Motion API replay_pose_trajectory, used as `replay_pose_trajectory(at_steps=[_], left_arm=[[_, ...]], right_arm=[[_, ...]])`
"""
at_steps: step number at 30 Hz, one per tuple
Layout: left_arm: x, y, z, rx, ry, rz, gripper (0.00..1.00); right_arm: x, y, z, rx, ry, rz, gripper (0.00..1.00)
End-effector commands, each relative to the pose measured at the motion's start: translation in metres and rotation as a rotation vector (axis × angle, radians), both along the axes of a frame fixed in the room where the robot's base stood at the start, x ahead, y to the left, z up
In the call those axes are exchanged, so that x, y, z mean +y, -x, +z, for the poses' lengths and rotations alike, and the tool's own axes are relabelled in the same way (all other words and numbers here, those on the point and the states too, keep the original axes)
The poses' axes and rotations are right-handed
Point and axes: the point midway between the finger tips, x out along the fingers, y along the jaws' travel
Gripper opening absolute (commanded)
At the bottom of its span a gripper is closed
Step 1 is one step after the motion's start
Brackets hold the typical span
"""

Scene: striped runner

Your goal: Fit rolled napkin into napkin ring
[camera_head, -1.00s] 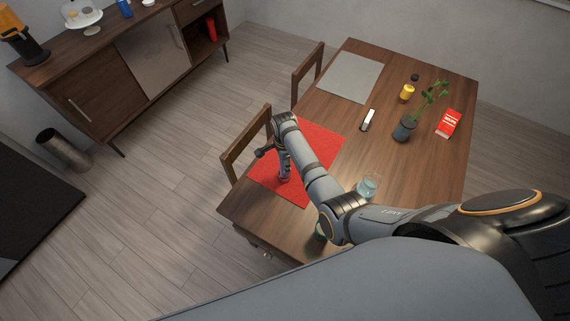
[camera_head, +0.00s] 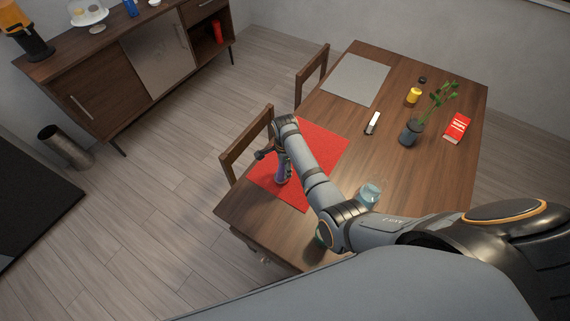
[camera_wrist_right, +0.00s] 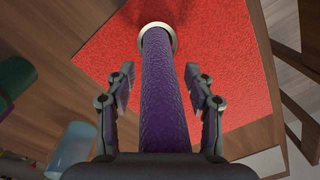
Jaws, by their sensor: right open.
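The rolled napkin (camera_wrist_right: 160,95) is purple. In the right wrist view it runs from my right gripper (camera_wrist_right: 159,77) down to the red placemat (camera_wrist_right: 225,60). My right gripper is open, with one finger on each side of the napkin and a gap visible beside it. The pale metallic napkin ring (camera_wrist_right: 171,32) shows at the napkin's far end and appears to encircle it. How deep the napkin sits is hidden. In the head view the napkin (camera_head: 283,174) stands roughly upright on the red placemat (camera_head: 322,150), below my right gripper (camera_head: 279,158). My left gripper is not in view.
A clear glass (camera_head: 369,194) stands close beside my right forearm. A plant in a dark vase (camera_head: 410,132), a yellow jar (camera_head: 413,96), a red box (camera_head: 457,128) and a grey placemat (camera_head: 357,79) are farther back. A chair (camera_head: 247,138) borders the table's left side.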

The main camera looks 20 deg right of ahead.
Motion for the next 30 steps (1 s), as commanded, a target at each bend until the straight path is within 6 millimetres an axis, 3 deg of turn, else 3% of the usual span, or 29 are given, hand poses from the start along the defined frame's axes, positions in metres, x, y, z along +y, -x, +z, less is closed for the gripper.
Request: replay_pose_trajectory(at_steps=[2,9,15,21,30], left_arm=[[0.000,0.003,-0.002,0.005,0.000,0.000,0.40],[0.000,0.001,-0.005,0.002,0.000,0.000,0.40],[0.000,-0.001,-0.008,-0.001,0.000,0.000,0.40],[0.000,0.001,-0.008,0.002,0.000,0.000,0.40],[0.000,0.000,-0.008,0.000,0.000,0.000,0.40]], right_arm=[[0.001,0.010,-0.001,0.025,-0.001,0.002,0.54],[0.001,0.007,0.059,0.016,-0.002,0.002,0.54],[0.001,0.007,0.097,0.016,0.000,0.001,0.54],[0.001,0.007,0.109,0.017,0.000,0.001,0.54],[0.001,0.007,0.110,0.016,-0.001,0.001,0.54]])
